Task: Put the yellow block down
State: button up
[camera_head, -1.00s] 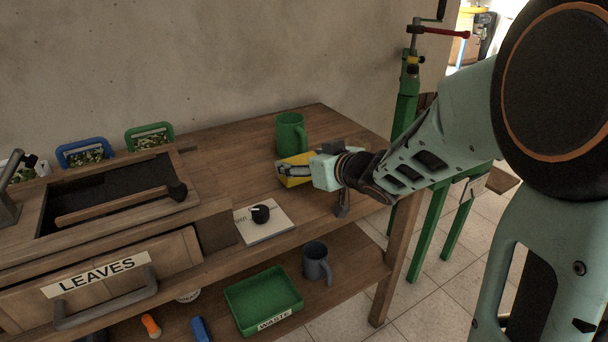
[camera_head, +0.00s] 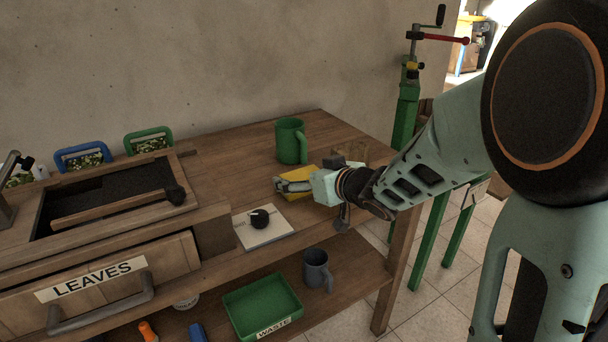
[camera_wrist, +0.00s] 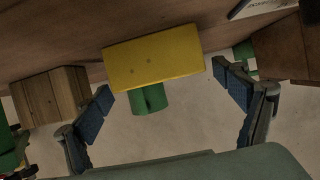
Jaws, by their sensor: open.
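The yellow block (camera_head: 312,175) rests on the tabletop in front of the green mug (camera_head: 291,142), partly hidden behind my gripper in the head view. In the wrist view, the yellow block (camera_wrist: 153,58) lies across the space ahead of the fingers, with the green mug (camera_wrist: 148,98) behind it. My gripper (camera_head: 282,185) is open. In the wrist view, the fingers of my gripper (camera_wrist: 168,84) stand wide apart, one to each side of the block, with visible gaps and no clear contact.
A notepad (camera_head: 270,233) with a dark round object (camera_head: 259,218) lies to the left. A wooden block (camera_wrist: 50,95) stands near one finger in the wrist view. A drawer unit labelled LEAVES (camera_head: 100,280) takes up the left. The green WASTE tray (camera_head: 262,305) and grey mug (camera_head: 316,268) sit on the lower shelf.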

jog(key=shift+r, duration=0.3)
jog(key=p+v, duration=0.4)
jog(key=v, duration=0.8)
jog(key=shift+f+p, duration=0.2)
jog(key=shift+p, duration=0.15)
jog(key=shift+r, duration=0.1)
